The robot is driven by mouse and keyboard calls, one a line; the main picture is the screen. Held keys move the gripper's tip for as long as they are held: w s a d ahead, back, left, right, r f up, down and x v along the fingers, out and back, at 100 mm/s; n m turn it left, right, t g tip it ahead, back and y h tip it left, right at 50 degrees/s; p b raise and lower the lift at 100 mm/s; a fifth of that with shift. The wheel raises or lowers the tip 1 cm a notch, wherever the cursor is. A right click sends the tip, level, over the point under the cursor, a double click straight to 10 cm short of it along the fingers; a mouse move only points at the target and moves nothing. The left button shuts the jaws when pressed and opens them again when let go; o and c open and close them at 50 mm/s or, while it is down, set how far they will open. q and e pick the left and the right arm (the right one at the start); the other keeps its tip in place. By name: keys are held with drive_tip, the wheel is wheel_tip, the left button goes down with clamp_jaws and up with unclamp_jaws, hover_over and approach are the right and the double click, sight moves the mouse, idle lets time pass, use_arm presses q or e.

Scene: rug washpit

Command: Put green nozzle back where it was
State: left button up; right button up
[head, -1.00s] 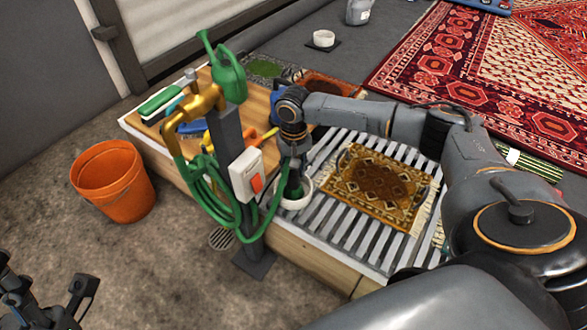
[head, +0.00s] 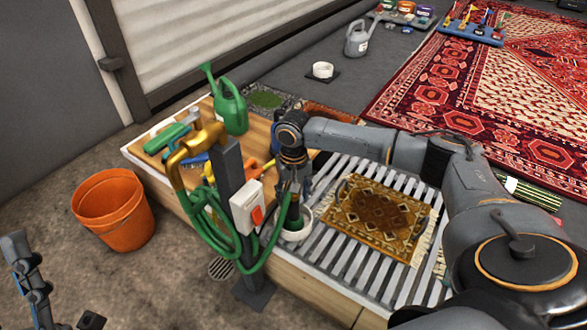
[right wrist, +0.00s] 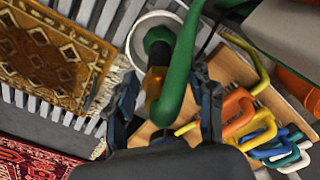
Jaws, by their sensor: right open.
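The green nozzle (right wrist: 158,40) stands in a round white cup (right wrist: 133,40) on the slatted grate; its dark and orange body rises between my fingers. The white cup also shows in the head view (head: 298,233). A green hose (right wrist: 178,75) loops past it, from the post (head: 229,165). My right gripper (right wrist: 168,100) is open, with a finger on either side of the nozzle body and hose; contact cannot be told. In the head view my right gripper (head: 295,188) is above the cup and hides part of the nozzle. My left gripper (head: 55,295) is partly cut off at the lower left.
The post carries a brass tap (head: 190,150) and a switch box (head: 246,207), close left of my right gripper. A small brown rug (head: 378,215) lies on the grate (head: 345,255). A green watering can (head: 231,105) and an orange bucket (head: 115,210) are at the left.

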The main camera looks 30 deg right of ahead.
wheel_tip(320, 180, up, 5)
drive_tip(key=shift+f+p, duration=0.15)
drive_tip(key=shift+p, duration=0.85)
wheel_tip(320, 180, up, 4)
drive_tip(key=shift+r+p, duration=0.1)
drive_tip(key=shift+p, duration=0.8)
use_arm(q)
drive_tip(key=w+f+g+y, duration=0.2)
drive_tip(key=f+g, duration=0.3)
drive_tip(key=f, duration=0.3)
drive_tip(key=w+f+g+y, duration=0.2)
drive_tip(key=w+f+g, duration=0.2)
drive_tip(key=f+g, duration=0.2)
drive_tip(key=shift+w+a+f, duration=0.25)
drive_tip(key=shift+w+f, duration=0.1)
drive_tip(key=shift+f, duration=0.5)
use_arm(e)
drive_tip(key=shift+r, duration=0.2)
